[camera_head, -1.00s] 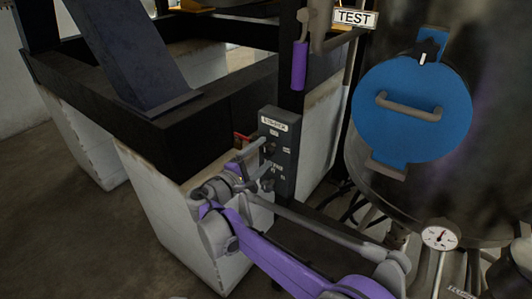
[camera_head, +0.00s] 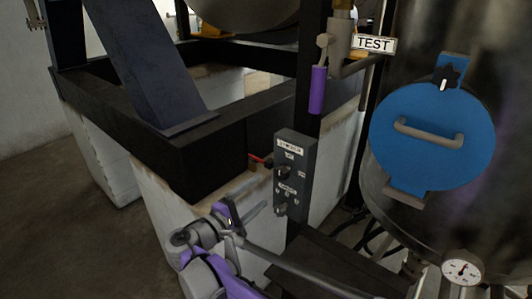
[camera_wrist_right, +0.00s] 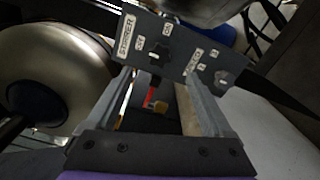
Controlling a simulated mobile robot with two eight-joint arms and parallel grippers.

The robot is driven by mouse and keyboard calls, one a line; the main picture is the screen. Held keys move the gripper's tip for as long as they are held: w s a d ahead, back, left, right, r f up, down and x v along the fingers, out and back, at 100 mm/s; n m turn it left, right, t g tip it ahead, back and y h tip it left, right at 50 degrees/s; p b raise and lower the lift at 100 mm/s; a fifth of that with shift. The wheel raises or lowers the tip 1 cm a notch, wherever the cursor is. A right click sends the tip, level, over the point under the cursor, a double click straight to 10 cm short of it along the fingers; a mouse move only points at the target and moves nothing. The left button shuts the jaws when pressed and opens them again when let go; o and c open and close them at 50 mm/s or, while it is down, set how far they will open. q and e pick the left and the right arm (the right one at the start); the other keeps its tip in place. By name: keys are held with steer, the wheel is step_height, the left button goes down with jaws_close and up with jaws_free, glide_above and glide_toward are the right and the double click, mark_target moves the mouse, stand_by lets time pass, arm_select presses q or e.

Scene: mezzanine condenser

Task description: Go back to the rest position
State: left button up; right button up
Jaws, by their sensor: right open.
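My right gripper (camera_head: 243,212) is open and empty in the head view, low and left of the grey control box (camera_head: 295,175). Its two fingers also show in the wrist view (camera_wrist_right: 164,92), spread apart below the tilted box face (camera_wrist_right: 185,58). There is a gap between the fingertips and the box in the head view. The box has an upper knob (camera_head: 284,173) and a lower knob (camera_head: 281,209). In the wrist view a label reads STIRRER. My left gripper is not in view.
A black frame (camera_head: 190,145) on pale blocks stands behind and left of my right gripper. A steel vessel with a blue round hatch (camera_head: 433,137) and a gauge (camera_head: 462,269) is at the right. A purple-handled lever (camera_head: 318,90) hangs beside the TEST sign (camera_head: 374,44). Open floor (camera_head: 70,235) lies left.

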steer(key=s+d+f+m+g+y, duration=0.1)
steer(key=s+d+f+m+g, duration=0.2)
steer(key=d, duration=0.4)
steer(key=s+d+f+m+g+y, duration=0.1)
steer(key=s+d+f+g, duration=0.2)
steer(key=d, duration=0.5)
steer(key=s+d+f+m+g+y, duration=0.2)
steer(key=s+d+f, duration=0.25)
steer(key=d, duration=0.25)
steer(key=s+d+f+m+y, duration=0.1)
steer(key=s+f+m+y, duration=0.2)
steer(key=s, duration=0.6)
steer(key=s+d+f+m+g+y, duration=0.1)
steer(key=s+f+m+y, duration=0.2)
steer(key=s, duration=0.6)
step_height(320, 180, down, 3)
steer(key=shift+m+y, duration=0.3)
steer(key=shift+m, duration=0.7)
steer(key=shift+s, duration=0.1)
